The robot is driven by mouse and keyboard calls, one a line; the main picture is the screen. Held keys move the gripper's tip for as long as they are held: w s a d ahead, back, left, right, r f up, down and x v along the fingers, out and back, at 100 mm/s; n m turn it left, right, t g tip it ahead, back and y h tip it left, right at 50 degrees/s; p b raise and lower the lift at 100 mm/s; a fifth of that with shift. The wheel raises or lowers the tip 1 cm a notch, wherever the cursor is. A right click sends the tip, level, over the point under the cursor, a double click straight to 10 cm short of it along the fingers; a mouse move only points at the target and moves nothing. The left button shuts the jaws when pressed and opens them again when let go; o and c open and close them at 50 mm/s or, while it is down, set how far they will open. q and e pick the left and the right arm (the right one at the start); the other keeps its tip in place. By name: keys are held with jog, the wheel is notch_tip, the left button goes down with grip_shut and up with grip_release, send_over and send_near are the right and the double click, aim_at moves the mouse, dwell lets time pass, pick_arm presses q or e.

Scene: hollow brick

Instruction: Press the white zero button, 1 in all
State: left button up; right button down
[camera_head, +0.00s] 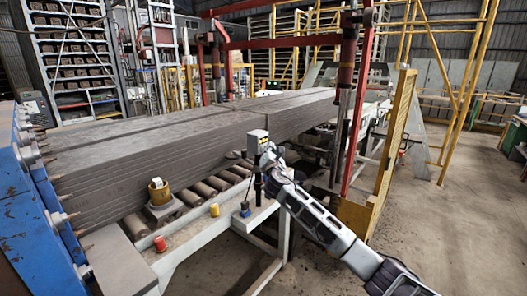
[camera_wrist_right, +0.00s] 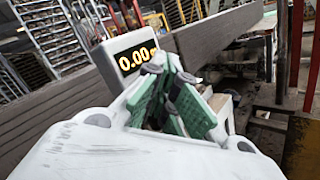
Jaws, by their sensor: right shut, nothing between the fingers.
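A grey indicator box (camera_head: 257,140) stands on a dark post at the edge of the white bench, around mid-picture in the head view. In the right wrist view the indicator box (camera_wrist_right: 128,58) shows a lit display reading 0.00. I cannot make out the white zero button; my fingers cover part of the box's front. My right gripper (camera_head: 268,160) is at the box, just below and to its right. In the right wrist view its green-padded fingers (camera_wrist_right: 172,98) are together and empty, overlapping the display's lower right corner. I cannot tell whether they touch it. My left gripper is not in view.
A brass cylinder (camera_head: 158,193) with a white label sits on a small platform left of the box. Long grey slabs (camera_head: 160,150) lie behind. Open floor is at right.

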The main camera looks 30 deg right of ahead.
jog(key=shift+s+d, duration=0.25)
jog(key=shift+s, duration=0.45)
jog(key=shift+s+d+p, duration=0.1)
jog(key=shift+p, duration=0.2)
jog(key=s, duration=0.1)
jog(key=s+d, duration=0.1)
jog(key=s, duration=0.1)
jog(key=s+p, duration=0.1)
jog(key=shift+s+d, duration=0.2)
jog(key=shift+d, duration=0.2)
jog(key=shift+m, duration=0.3)
dwell(0.7)
